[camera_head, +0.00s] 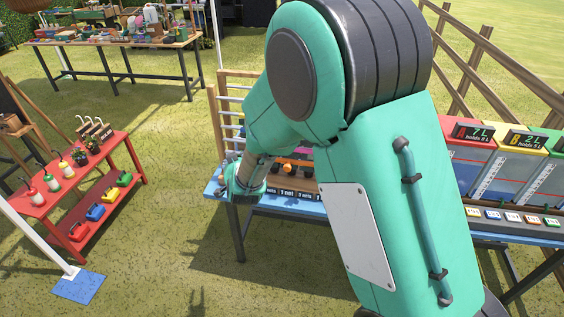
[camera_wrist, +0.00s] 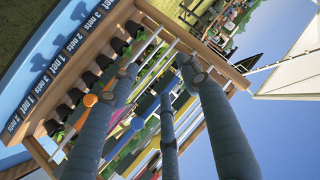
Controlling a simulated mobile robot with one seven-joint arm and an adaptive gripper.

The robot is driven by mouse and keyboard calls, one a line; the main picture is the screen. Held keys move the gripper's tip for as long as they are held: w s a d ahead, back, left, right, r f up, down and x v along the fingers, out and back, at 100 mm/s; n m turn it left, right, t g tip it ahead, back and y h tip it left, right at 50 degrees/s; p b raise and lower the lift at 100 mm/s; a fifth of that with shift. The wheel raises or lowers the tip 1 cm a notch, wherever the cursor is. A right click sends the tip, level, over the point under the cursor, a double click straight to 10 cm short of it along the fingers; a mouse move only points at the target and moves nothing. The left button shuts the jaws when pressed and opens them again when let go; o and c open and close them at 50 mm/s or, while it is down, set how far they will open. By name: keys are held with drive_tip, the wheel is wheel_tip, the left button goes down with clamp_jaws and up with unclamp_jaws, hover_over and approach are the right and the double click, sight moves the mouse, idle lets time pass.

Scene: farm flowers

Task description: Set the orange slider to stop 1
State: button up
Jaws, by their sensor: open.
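The wooden rack with pale rods (camera_head: 223,100) stands on a blue table, largely hidden behind my arm in the head view. An orange piece, likely the orange slider, (camera_wrist: 90,100) shows low on the rack in the wrist view, next to my left-hand finger. Orange also shows in the head view (camera_head: 289,168). Net-count labels (camera_wrist: 60,67) run along the rack's base; which one is stop 1 is unclear. My gripper (camera_wrist: 158,72) is open, its three fingers spread in front of the rods with nothing held. It is small in the head view (camera_head: 240,192), at the table's left end.
The blue table (camera_head: 290,205) carries red, yellow and green display bins (camera_head: 510,160) at right. A long table (camera_head: 120,42) of goods stands behind. Grass between them is clear.

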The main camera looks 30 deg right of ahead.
drive_tip(key=d+f+m+h+p, duration=0.2)
drive_tip(key=d+f+h+p, duration=0.15)
drive_tip(key=d+f, duration=0.45)
drive_tip(key=h+p, duration=0.2)
drive_tip(key=h, duration=0.3)
approach(287, 169)
drive_tip(key=shift+s+a+f+t, duration=0.15)
drive_tip(key=shift+s+a, duration=0.35)
drive_tip(key=shift+s, duration=0.05)
drive_tip(key=shift+s+a+f+t, duration=0.15)
drive_tip(key=shift+s+a, duration=0.35)
drive_tip(key=shift+a, duration=0.05)
drive_tip(key=shift+w, duration=0.1)
drive_tip(key=x, duration=1.3)
drive_tip(key=shift+w+d+r, duration=0.1)
drive_tip(key=shift+w+d, duration=0.05)
drive_tip(key=shift+d, duration=0.2)
clamp_jaws()
